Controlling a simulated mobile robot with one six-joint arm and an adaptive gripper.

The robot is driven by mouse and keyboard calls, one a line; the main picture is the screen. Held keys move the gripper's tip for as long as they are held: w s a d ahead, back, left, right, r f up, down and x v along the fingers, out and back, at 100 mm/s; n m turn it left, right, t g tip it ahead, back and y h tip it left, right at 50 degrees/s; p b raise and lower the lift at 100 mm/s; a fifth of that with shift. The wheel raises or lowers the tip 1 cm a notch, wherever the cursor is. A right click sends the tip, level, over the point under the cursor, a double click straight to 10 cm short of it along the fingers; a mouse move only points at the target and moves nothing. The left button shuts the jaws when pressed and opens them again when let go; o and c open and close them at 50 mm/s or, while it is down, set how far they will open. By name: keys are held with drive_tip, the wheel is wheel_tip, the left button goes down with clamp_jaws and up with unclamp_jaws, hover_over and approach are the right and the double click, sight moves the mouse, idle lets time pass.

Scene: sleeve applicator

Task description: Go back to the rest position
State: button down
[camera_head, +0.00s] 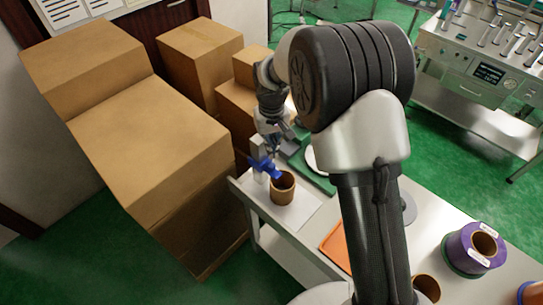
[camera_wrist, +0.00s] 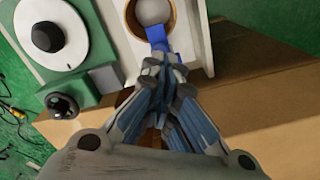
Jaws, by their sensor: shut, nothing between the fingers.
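My gripper (camera_wrist: 163,80) is shut and empty in the wrist view, with its fingertips together just beside a brown ring-shaped sleeve (camera_wrist: 172,12). In the head view my gripper (camera_head: 268,165) is small, at the far end of the white table, just above and left of the brown sleeve (camera_head: 283,187), which stands upright on a pale sheet. A blue piece (camera_wrist: 156,36) shows between the fingertips and the sleeve in the wrist view. I cannot tell whether the fingertips touch it. My arm hides the middle of the table.
Stacked cardboard boxes (camera_head: 150,146) stand close to the left of the table. A green machine (camera_wrist: 85,78) with a white dial and a black knob sits beside the gripper. A purple roll (camera_head: 474,248) and an orange tray (camera_head: 338,247) are on the near table. A metal bench stands at the right.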

drive_tip(key=shift+r+p, duration=0.4)
drive_tip(key=shift+r, duration=0.45)
drive_tip(key=s+d+r+m+t+b, duration=0.1)
drive_tip(key=s+d+r, duration=0.4)
drive_tip(key=r, duration=0.3)
drive_tip(key=s+d+r+m+t, duration=0.1)
drive_tip(key=s+d+r, duration=0.3)
drive_tip(key=d+r, duration=0.3)
drive_tip(key=s+d+r+m+t, duration=0.1)
drive_tip(key=s+d, duration=0.2)
drive_tip(key=s, duration=0.7)
drive_tip(key=s+d+r+m+t+b, duration=0.1)
drive_tip(key=s+d, duration=0.3)
drive_tip(key=s, duration=0.5)
drive_tip(key=shift+s+r+t+b, duration=0.3)
drive_tip(key=shift+s+r, duration=0.05)
drive_tip(key=shift+r, duration=0.2)
drive_tip(key=shift+m, duration=0.3)
